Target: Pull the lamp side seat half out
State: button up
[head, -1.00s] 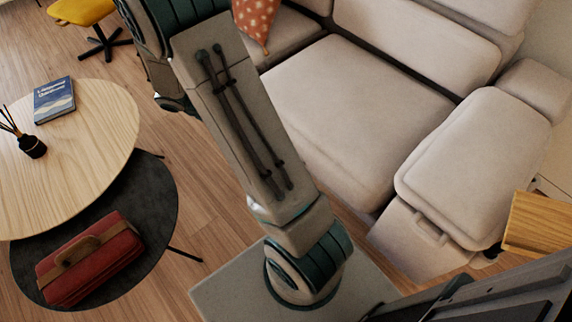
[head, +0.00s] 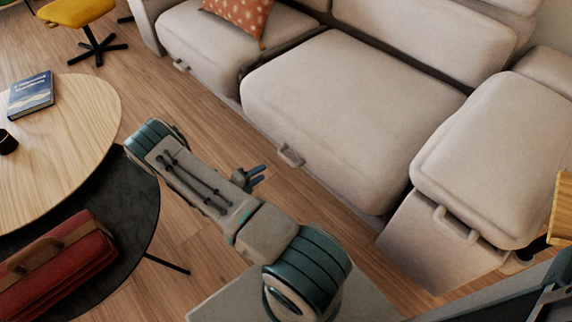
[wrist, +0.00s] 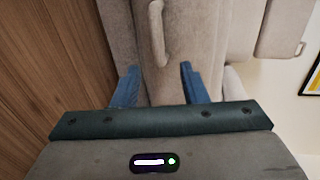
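The beige sofa has a wide middle seat (head: 350,110) with a small handle (head: 290,156) on its lower front edge. A left seat (head: 225,45) has a handle (head: 181,65) too. No lamp is in view, so I cannot tell which seat is on the lamp side. My gripper (head: 255,176) is low in front of the middle seat, just left of its handle and apart from it. In the wrist view my gripper (wrist: 159,68) is open and empty, its blue fingers spread. A beige handle (wrist: 158,35) lies ahead between the finger lines.
A right-hand section (head: 495,150) with its own handle (head: 455,225) juts forward. A round wooden table (head: 85,150) and a lower dark table (head: 130,215) with a red bag (head: 60,265) stand left. A yellow chair (head: 75,12) is at the back. Wood floor is clear before the sofa.

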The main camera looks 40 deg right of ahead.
aim_at(285, 160)
jog(key=b+x, duration=0.2)
jog(key=x, duration=0.5)
jog(key=b+x, duration=0.1)
jog(key=x, duration=0.6)
jog(key=shift+w+a+f+b, duration=0.1)
jog(key=shift+f+b, duration=0.1)
jog(key=shift+b, duration=0.2)
